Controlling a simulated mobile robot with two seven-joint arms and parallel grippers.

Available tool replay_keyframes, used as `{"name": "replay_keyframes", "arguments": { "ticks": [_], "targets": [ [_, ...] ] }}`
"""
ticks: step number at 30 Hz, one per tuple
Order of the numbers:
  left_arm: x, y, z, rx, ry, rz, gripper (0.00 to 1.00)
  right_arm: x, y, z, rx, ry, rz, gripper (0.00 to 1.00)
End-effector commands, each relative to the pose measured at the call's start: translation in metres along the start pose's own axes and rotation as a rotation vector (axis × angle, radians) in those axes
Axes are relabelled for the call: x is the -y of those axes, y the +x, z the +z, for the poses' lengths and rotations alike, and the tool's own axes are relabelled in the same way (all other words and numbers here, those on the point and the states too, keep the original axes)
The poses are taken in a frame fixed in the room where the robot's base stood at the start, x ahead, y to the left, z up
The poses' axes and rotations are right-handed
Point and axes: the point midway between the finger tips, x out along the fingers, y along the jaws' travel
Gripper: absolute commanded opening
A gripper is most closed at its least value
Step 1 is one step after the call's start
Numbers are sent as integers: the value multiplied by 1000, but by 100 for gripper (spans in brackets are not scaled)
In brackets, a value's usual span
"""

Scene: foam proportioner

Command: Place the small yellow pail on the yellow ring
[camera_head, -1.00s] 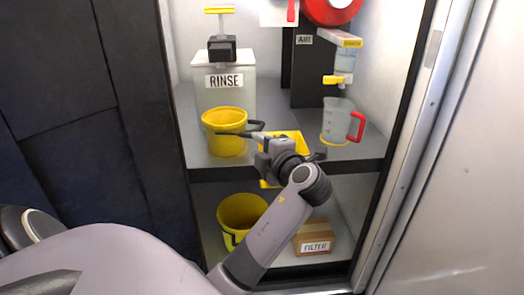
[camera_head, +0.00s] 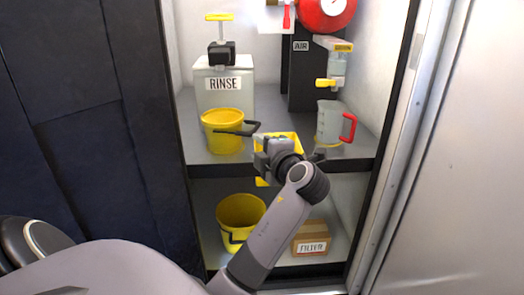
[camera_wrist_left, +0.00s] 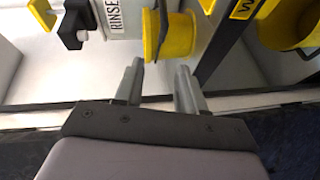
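The small yellow pail (camera_head: 222,134) stands upright on the upper shelf, in front of the RINSE tank. Its dark handle (camera_head: 238,130) sticks out to the right. In the left wrist view the pail (camera_wrist_left: 180,36) lies just beyond the fingertips. My left gripper (camera_wrist_left: 158,72) is open, with nothing between its fingers. In the head view my left gripper (camera_head: 264,150) is right of and in front of the pail, its fingers largely hidden. My right gripper is not in view.
The clear jug (camera_head: 330,122) with a red handle stands at the shelf's right. The RINSE tank (camera_head: 235,100) is behind the pail. A larger yellow bucket (camera_head: 238,212) and a FILTER box (camera_head: 311,240) are on the lower shelf. A yellow piece (camera_head: 292,138) is partly hidden by my gripper.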

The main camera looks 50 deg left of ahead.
Motion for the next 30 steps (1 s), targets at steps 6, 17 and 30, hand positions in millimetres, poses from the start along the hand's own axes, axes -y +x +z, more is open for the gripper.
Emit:
{"name": "replay_keyframes", "arguments": {
  "ticks": [6,17,30],
  "targets": [
    [0,1,0,1,0,0,39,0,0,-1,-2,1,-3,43],
    [45,-19,31,246,326,-13,39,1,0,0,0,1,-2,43],
    [161,-134,77,956,1039,232,39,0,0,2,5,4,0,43]
  ]
}}
